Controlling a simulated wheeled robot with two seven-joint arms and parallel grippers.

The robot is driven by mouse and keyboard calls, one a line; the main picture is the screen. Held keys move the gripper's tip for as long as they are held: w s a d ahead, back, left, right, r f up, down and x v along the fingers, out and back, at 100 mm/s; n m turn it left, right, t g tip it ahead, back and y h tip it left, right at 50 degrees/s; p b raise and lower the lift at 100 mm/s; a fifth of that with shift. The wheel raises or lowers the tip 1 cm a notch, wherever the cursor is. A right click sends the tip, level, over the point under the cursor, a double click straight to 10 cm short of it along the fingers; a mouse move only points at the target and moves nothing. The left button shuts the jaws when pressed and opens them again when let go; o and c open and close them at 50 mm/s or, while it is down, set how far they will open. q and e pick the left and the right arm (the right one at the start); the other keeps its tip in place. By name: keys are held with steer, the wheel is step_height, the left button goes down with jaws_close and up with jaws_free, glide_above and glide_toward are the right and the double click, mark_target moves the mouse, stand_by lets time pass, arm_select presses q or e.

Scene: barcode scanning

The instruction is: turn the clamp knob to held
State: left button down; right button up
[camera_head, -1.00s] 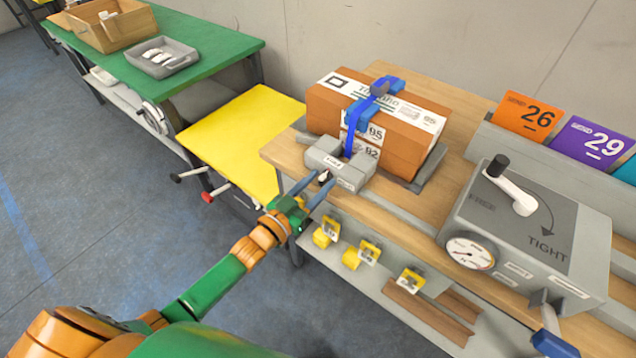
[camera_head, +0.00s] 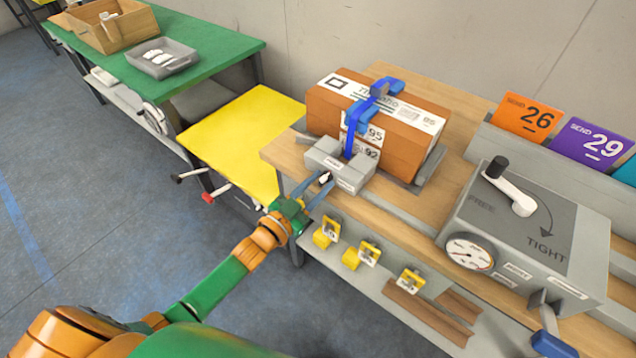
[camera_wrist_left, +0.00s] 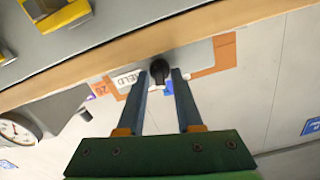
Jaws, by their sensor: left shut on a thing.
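The clamp (camera_head: 352,172) is a grey block at the front of the wooden bench, before a strapped brown box (camera_head: 400,152). Its small dark knob (camera_wrist_left: 159,69) faces my left gripper (camera_wrist_left: 158,82) and sits between the two fingertips in the left wrist view. My left gripper (camera_head: 323,182) is shut on the knob. A label reading HELD (camera_wrist_left: 128,79) shows left of the knob in the wrist view. The fingers partly hide the knob in the head view, so its exact setting is hard to read. My right gripper is not in view.
A blue strap (camera_head: 351,135) runs over the box. A grey machine (camera_head: 525,235) with a crank and gauge stands at right. Yellow tags (camera_head: 368,253) hang below the bench front. A yellow table (camera_head: 240,140) and green table (camera_head: 190,40) stand at left.

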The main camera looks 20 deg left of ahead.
arm_select(q)
steer(key=m, duration=0.3)
steer(key=shift+f+m, duration=0.1)
steer(key=shift+m, duration=0.3)
steer(key=m, duration=0.3)
steer(key=shift+m, duration=0.3)
steer(key=m, duration=0.3)
steer(key=shift+f+m+b, duration=0.1)
steer(key=shift+m+b, duration=0.2)
steer(key=shift+b, duration=0.1)
steer(key=shift+d+m+b, duration=0.1)
steer(key=shift+m+b, duration=0.35)
steer(key=shift+m, duration=1.65)
steer(key=c, duration=0.9)
jaws_free()
steer(key=shift+s, duration=0.1)
